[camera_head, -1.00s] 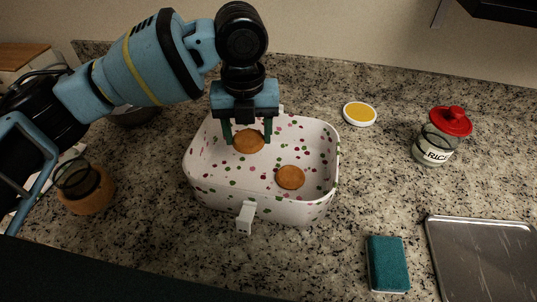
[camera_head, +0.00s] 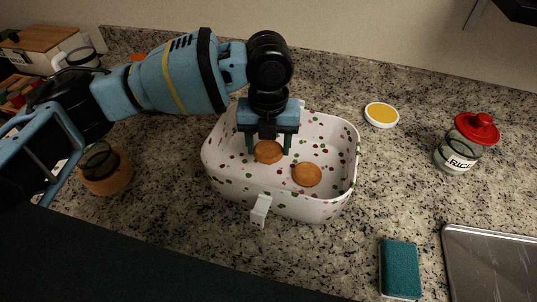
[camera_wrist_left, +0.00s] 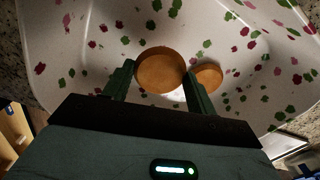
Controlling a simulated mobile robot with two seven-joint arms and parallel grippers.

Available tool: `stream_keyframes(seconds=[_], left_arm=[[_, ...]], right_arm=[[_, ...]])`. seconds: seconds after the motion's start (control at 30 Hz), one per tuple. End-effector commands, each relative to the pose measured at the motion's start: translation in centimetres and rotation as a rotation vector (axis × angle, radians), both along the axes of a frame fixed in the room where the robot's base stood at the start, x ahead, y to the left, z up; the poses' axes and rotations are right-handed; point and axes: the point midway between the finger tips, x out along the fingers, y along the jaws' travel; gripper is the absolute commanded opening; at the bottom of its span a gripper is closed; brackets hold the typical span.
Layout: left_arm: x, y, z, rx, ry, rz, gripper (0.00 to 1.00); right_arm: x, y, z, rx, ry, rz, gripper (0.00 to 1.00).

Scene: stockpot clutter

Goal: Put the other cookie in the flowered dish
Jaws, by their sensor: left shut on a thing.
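The flowered dish (camera_head: 235,180) is a white deep dish with red and green spots, standing on the counter. My left gripper (camera_head: 268,148) reaches down into it and is shut on a brown cookie (camera_head: 268,153). In the left wrist view, this cookie (camera_wrist_left: 160,70) sits between the two green fingers. The second cookie (camera_head: 307,174) lies on the dish floor to the right of the held one; it also shows in the left wrist view (camera_wrist_left: 208,75), partly behind the right finger. Whether the held cookie touches the dish floor is hard to tell. My right gripper is out of view.
A small dish of yellow content (camera_head: 381,115) and a red-lidded rice jar (camera_head: 464,145) stand to the right. A teal sponge (camera_head: 400,269) and a metal tray (camera_head: 492,265) lie at front right. A brown jar (camera_head: 105,170) stands at left. Counter between dish and sponge is clear.

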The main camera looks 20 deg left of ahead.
Motion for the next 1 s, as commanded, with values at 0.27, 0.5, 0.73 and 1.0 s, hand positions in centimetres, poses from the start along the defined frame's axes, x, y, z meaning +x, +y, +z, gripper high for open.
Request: stream_keyframes(seconds=[0.27, 0.5, 0.73, 1.0], left_arm=[[0.0, 0.1, -4.0, 0.001, 0.003, 0.001, 0.35], [0.0, 0.0, -4.2, 0.000, 0.000, 0.001, 0.35], [0.0, 0.0, -4.6, 0.000, 0.000, 0.001, 0.61], [0.0, 0.0, -4.5, 0.001, 0.001, 0.000, 0.79]], right_arm=[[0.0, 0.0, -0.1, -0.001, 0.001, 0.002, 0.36], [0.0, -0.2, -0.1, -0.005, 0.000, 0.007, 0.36], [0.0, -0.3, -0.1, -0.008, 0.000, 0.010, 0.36], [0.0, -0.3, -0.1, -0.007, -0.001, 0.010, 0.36]])
